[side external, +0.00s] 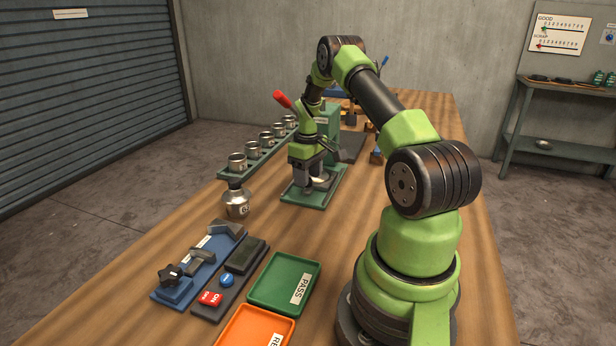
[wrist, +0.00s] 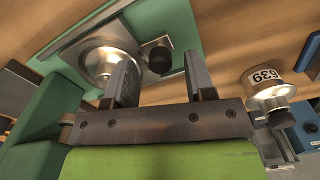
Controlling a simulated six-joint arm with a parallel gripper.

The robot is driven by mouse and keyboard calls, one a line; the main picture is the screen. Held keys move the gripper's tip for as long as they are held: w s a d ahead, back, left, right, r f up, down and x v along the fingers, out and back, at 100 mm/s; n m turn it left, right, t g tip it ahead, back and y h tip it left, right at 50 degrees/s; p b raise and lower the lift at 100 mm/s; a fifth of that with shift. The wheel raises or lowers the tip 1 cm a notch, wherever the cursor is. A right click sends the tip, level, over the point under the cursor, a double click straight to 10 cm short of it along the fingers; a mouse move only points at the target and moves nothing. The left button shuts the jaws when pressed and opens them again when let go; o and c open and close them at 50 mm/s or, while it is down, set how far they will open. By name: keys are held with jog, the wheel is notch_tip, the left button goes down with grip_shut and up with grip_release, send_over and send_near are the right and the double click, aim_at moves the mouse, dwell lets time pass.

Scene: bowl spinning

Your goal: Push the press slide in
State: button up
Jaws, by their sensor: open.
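The green press (side external: 327,122) stands on a green base plate (side external: 300,198) mid-table; the base also shows in the wrist view (wrist: 182,20). The press slide (wrist: 85,40) is a metal plate carrying a round shiny metal part (wrist: 108,62), with a black knob (wrist: 160,60) at one end. My gripper (side external: 307,182) is low over the press base, partly hiding the slide. In the wrist view my gripper (wrist: 163,80) is open, its two fingers apart, with the knob showing between them. Whether either finger touches the knob I cannot tell.
A red lever handle (side external: 283,99) rises by the press. A silver container (side external: 236,204) stands close to the left, before a green rack (side external: 237,170) of several metal cups. Nearer are a blue fixture (side external: 195,258), a button panel (side external: 210,298), a green PASS tray (side external: 265,285) and an orange tray (side external: 245,328).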

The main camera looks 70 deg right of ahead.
notch_tip(320, 180, up, 9)
dwell(0.3)
jog(key=f+m+h, duration=0.1)
jog(key=f+m, duration=0.2)
jog(key=m, duration=0.3)
jog(key=f+m+h, duration=0.2)
jog(key=f+m, duration=0.1)
jog(key=m, duration=0.3)
jog(key=f+m+g+h, duration=0.1)
jog(key=f+m, duration=0.3)
jog(key=m, duration=0.2)
jog(key=shift+w+a, duration=0.1)
jog(key=shift+a, duration=0.15)
dwell(0.3)
